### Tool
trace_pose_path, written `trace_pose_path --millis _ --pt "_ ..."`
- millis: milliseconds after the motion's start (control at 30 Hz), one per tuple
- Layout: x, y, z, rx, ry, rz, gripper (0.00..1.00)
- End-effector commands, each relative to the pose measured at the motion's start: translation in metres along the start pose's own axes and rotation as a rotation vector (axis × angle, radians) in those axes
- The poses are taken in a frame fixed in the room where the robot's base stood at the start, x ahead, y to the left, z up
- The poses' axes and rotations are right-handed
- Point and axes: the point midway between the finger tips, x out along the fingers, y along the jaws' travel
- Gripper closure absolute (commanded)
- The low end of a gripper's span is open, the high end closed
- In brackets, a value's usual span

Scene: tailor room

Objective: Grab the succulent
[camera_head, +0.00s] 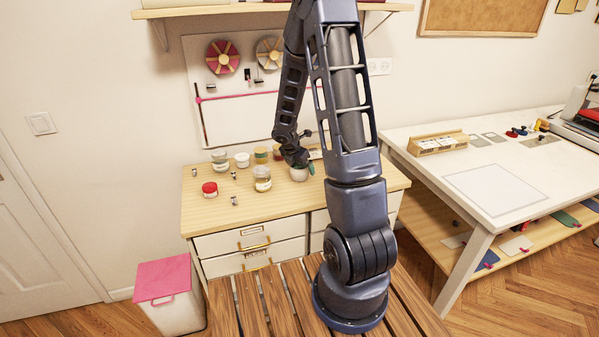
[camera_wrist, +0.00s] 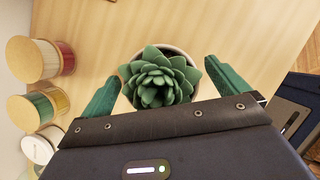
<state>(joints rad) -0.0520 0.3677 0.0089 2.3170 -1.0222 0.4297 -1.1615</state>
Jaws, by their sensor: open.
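The succulent (camera_wrist: 159,78) is a green rosette in a pale round pot, seen from above in the wrist view. It sits on the light wooden top of the drawer cabinet. My gripper (camera_wrist: 164,84) is open, with one green finger on each side of the plant. The right finger is close to the pot's rim; I cannot tell whether either finger touches it. In the head view the pale pot (camera_head: 299,173) shows below my gripper (camera_head: 305,166), and the plant is mostly hidden by the arm.
In the wrist view, wooden-lidded jars (camera_wrist: 34,59) line the left side. A white table (camera_head: 480,185) stands right.

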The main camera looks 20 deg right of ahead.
Motion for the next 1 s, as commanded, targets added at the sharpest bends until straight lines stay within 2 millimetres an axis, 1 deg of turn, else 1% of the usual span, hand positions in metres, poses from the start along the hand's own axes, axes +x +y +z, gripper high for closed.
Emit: trace_pose_path --millis 200,267,300,367,400,500,800,933,1000 --pt "0.0 0.0 0.0 0.0 0.0 0.0 0.01" --pt "0.0 0.0 0.0 0.0 0.0 0.0 0.13" --pt "0.0 0.0 0.0 0.0 0.0 0.0 0.2" --pt "0.0 0.0 0.0 0.0 0.0 0.0 0.32" --pt "0.0 0.0 0.0 -0.001 0.0 0.0 0.4" --pt "0.0 0.0 0.0 -0.001 0.0 0.0 0.59" --pt "-0.003 0.001 0.002 0.0 -0.001 0.002 0.59" --pt "-0.012 0.001 0.006 0.001 -0.002 0.002 0.59" --pt "-0.021 0.001 0.011 0.003 -0.003 0.003 0.59"
